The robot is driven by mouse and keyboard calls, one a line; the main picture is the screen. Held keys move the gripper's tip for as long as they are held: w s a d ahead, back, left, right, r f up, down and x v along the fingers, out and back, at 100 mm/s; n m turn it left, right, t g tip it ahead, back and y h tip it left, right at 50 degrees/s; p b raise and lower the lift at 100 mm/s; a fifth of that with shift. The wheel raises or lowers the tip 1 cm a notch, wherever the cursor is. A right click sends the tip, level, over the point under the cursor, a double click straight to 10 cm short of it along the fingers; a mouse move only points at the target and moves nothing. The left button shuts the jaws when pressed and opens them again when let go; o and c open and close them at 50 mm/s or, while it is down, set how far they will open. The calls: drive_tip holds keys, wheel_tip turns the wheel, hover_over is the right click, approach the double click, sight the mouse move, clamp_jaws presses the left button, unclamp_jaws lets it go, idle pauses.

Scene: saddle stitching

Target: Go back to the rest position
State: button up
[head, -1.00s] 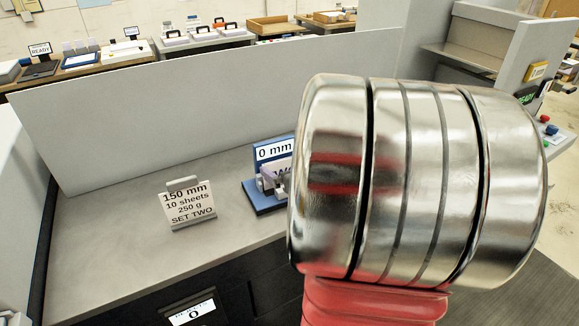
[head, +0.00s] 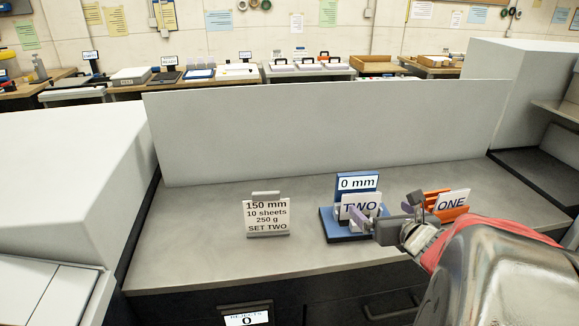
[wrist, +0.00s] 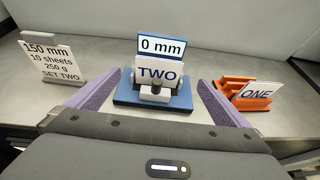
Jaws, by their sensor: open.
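My gripper (head: 391,218) is at the right in the head view, in front of the blue stand and the orange holder. In the wrist view my gripper (wrist: 160,105) has its two purple-grey fingers spread wide and nothing between them. The blue stand (wrist: 125,92) lies beyond the fingers, with a "0 mm" display (head: 357,183) and a "TWO" tag (head: 360,205). The fingers look apart from it in the wrist view. My arm hides part of the counter at the lower right of the head view.
A card reading "150 mm, 10 sheets, 250 g, SET TWO" (head: 266,216) stands left of the blue stand. An orange holder (head: 443,207) with a "ONE" card (head: 453,199) stands right. A grey panel (head: 320,125) closes the counter's back. The counter's left part (head: 195,235) is clear.

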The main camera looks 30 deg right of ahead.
idle(0.4)
drive_tip(key=w+a+r+n+t+y, duration=0.1)
drive_tip(key=w+a+r+n+y, duration=0.15)
drive_tip(key=a+n, duration=0.4)
drive_tip(key=w+a+r+n+y, duration=0.25)
drive_tip(key=a+n, duration=0.25)
drive_tip(key=a, duration=0.3)
drive_tip(key=w+a+r+n+t+y, duration=0.1)
drive_tip(key=a+r+n+y, duration=0.1)
drive_tip(key=a+n+y, duration=0.45)
drive_tip(key=s+a+f+n+g+y, duration=0.1)
drive_tip(key=s+a+n+g, duration=0.15)
drive_tip(key=a+n, duration=0.4)
drive_tip(key=s+a+n+g+y, duration=0.1)
drive_tip(key=s+a+n+g, duration=0.2)
drive_tip(key=a, duration=0.6)
drive_tip(key=s+a+f+n+g+h, duration=0.2)
drive_tip(key=s+a+f+n+g, duration=0.15)
drive_tip(key=s+n, duration=0.25)
drive_tip(key=s+d+f+n+h, duration=0.1)
drive_tip(key=s+d+n+h, duration=0.3)
drive_tip(key=d, duration=0.5)
drive_tip(key=n+h, duration=0.2)
drive_tip(key=h, duration=0.1)
drive_tip(key=shift+f+n, duration=0.1)
drive_tip(key=shift+n, duration=0.15)
drive_tip(key=shift+c, duration=0.5)
